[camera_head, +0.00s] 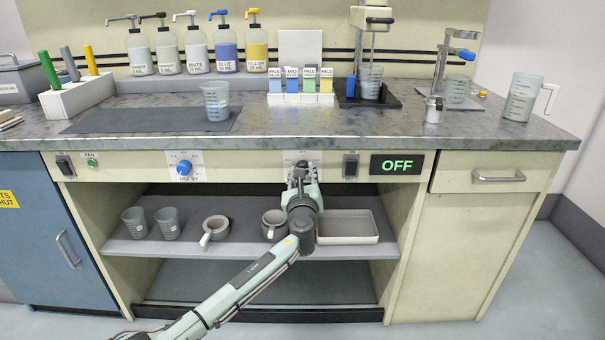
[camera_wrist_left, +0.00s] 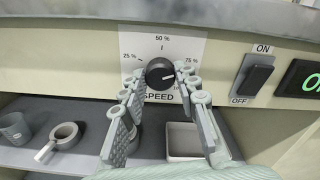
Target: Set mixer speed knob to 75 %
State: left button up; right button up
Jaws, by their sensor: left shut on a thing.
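The black speed knob (camera_wrist_left: 160,73) is on the front panel below the counter. Its label (camera_wrist_left: 162,46) reads 25 %, 50 % and 75 %, with SPEED below. The knob's light pointer line appears to point right, near the 75 % side; its exact setting is hard to read. My left gripper (camera_head: 302,170) is at the knob and hides most of it in the head view. In the left wrist view its fingers (camera_wrist_left: 163,88) are on both sides of the knob, shut on it. My right gripper is not in view.
Right of the knob are an ON/OFF rocker switch (camera_wrist_left: 254,76) and a display (camera_head: 398,165) reading OFF. A blue knob (camera_head: 184,168) is to the left. The shelf below holds cups, mugs (camera_head: 215,229) and a tray (camera_head: 346,239).

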pick_arm(q)
jog(key=o, duration=1.2)
jog(key=shift+c, duration=0.2)
jog(key=s, duration=1.2)
